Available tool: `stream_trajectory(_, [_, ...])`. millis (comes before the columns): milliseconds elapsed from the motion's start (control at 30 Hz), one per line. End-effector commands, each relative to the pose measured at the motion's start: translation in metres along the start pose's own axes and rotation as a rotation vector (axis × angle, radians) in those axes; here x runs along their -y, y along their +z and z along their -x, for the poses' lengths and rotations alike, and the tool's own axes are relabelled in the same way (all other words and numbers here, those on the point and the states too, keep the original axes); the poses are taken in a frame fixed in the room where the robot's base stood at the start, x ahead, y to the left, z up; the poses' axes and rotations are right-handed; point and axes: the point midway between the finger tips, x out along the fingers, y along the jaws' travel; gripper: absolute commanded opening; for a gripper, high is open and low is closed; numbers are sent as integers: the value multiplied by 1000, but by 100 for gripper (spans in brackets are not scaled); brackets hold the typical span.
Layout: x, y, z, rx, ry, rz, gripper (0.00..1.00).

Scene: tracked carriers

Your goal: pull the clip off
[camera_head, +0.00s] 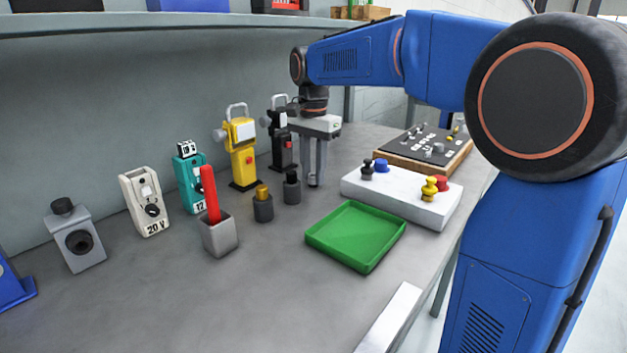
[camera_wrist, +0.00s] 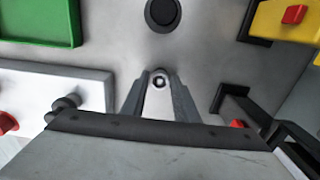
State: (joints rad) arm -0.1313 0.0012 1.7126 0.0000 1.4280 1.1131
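My gripper (camera_head: 313,183) points straight down at the bench, just right of the black device (camera_head: 283,140). In the wrist view its fingers (camera_wrist: 160,85) stand on either side of a small pale piece with a dark ring in its end; I cannot tell if they touch it. No part is clearly recognisable as the clip. A white block (camera_head: 373,198) lies right of the gripper. It carries a black knob (camera_head: 367,170) beside a blue one (camera_head: 381,166), and a yellow piece (camera_head: 429,188) beside a red knob (camera_head: 442,184).
A green tray (camera_head: 318,236) lies in front. A black post (camera_head: 292,187) stands close left of the gripper, then a brass-topped post (camera_head: 263,207) and a grey holder (camera_head: 221,241) with a red stick. The yellow device (camera_head: 242,160) is behind them. A dark panel (camera_head: 405,143) is far right.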

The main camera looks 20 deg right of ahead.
Motion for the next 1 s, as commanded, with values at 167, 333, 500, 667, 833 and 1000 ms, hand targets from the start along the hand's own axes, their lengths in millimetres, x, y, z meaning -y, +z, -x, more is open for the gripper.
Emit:
stream_trajectory(167, [0,0,0,0,0,0,0])
stream_trajectory(333, [0,0,1,0,0,0,0])
stream_trajectory(500, [0,0,6,-1,-1,0,0])
stream_trajectory(667, [0,0,10,0,-1,0,0])
stream_trajectory(833, [0,0,14,0,0,0,0])
stream_trajectory(1000, [0,0,20,-1,-1,0,0])
